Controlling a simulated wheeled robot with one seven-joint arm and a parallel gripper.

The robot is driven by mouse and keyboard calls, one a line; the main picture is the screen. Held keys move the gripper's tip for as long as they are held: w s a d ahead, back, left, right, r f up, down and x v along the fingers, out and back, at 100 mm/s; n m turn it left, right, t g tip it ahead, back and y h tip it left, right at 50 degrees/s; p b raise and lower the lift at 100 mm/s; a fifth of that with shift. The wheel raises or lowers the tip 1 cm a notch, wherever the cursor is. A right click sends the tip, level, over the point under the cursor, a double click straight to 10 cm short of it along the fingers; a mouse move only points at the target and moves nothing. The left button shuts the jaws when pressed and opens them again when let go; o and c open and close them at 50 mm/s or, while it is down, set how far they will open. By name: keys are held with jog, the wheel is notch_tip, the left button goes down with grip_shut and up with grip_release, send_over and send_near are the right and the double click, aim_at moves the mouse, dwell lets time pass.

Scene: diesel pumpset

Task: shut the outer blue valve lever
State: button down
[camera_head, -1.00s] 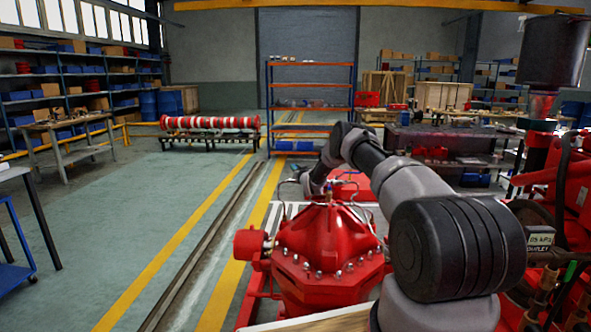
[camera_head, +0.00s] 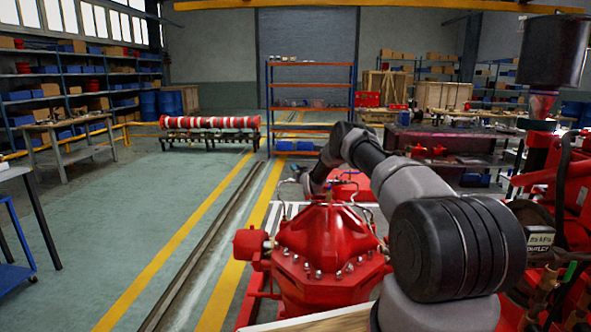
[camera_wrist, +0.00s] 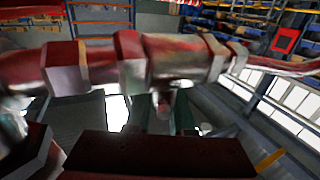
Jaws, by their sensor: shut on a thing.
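In the wrist view a metal pipe with red and bare-metal hex fittings (camera_wrist: 130,62) crosses close in front of the camera. A short stub (camera_wrist: 162,105) hangs below its middle. Dark parts of my gripper (camera_wrist: 95,155) fill the bottom edge, just below the pipe. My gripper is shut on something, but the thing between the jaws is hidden. No blue lever can be made out in either view. In the head view my arm reaches over the right side of the red pump casing (camera_head: 325,250), and its far end drops behind the casing top, where the gripper is hidden.
Red machinery (camera_head: 570,190) with hoses stands close on the right. Thin pipes rise around the casing top. A blue-framed shelf rack (camera_head: 310,98) stands behind. Open floor (camera_head: 110,215) lies to the left, with a blue cart (camera_head: 15,250) at the edge.

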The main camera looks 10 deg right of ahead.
jog(key=m+h, duration=0.2)
jog(key=h, duration=0.1)
jog(key=shift+d, duration=0.4)
jog(key=shift+s+d+m+g+h, duration=0.15)
jog(key=shift+d+m+h, duration=0.3)
jog(key=shift+h, duration=0.45)
jog(key=shift+d+m+g+h, duration=0.15)
jog(key=shift+d+m+h, duration=0.1)
jog(key=shift+m+h, duration=0.55)
jog(key=c, duration=0.8)
grip_release()
jog(key=v, duration=1)
jog(key=shift+s+a, duration=0.2)
jog(key=shift+s, duration=0.2)
